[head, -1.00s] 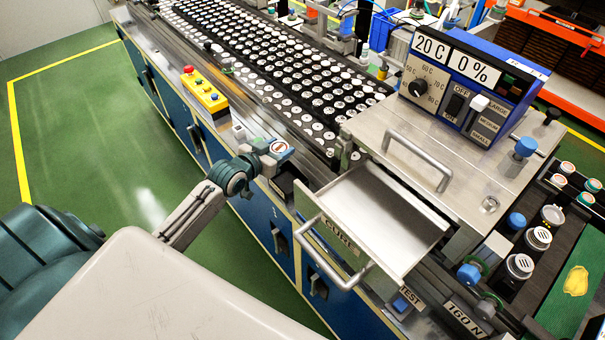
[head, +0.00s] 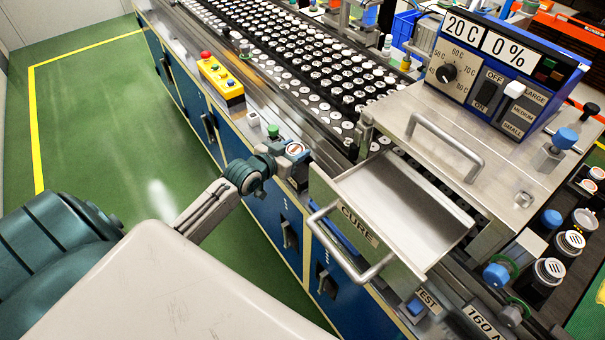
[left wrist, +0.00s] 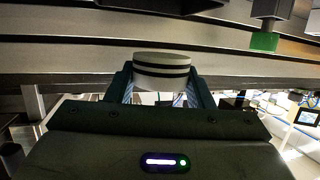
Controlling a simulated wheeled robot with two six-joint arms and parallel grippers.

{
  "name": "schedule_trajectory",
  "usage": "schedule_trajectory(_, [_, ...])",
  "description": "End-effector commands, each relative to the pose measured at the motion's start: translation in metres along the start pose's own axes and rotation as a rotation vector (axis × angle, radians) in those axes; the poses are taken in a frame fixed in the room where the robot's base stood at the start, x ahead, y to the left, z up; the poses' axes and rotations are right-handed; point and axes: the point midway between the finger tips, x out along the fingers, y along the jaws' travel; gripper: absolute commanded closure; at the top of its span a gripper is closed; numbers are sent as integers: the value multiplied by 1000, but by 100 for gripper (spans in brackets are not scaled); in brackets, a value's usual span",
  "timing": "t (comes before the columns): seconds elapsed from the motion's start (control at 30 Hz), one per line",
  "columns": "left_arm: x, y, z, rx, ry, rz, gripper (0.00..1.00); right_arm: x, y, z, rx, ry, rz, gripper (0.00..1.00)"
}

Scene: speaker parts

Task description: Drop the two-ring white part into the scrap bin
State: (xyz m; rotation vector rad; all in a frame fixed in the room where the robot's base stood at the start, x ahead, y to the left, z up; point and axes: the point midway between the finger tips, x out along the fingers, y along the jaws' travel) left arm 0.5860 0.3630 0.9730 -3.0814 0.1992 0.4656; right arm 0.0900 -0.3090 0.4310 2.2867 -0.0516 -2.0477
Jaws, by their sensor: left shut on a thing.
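The two-ring white part (left wrist: 161,72) is a short white cylinder with two dark rings, seen upright between my left fingers in the left wrist view. My left gripper (left wrist: 160,92) is shut on it. I cannot identify the scrap bin for certain; a blue bin (head: 405,25) stands at the back. My right gripper is not in view.
The CURE drawer (head: 400,210) stands open and empty, sticking out over the bench edge. A yellow button box (head: 220,80) and a green-topped button (head: 272,130) are near the gripper. Trays of white discs (head: 310,70) fill the bench. Green floor lies clear at left.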

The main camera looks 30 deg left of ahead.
Motion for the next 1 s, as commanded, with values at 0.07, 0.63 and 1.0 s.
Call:
schedule_trajectory(0.07, [0, 0, -1, 0, 2, 0, 41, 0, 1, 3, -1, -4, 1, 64])
schedule_trajectory(0.63, [-20, -1, 2, 4, -3, 0, 27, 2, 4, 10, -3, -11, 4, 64])
schedule_trajectory(1.0, [-86, 1, -1, 6, -2, 3, 27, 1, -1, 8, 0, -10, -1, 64])
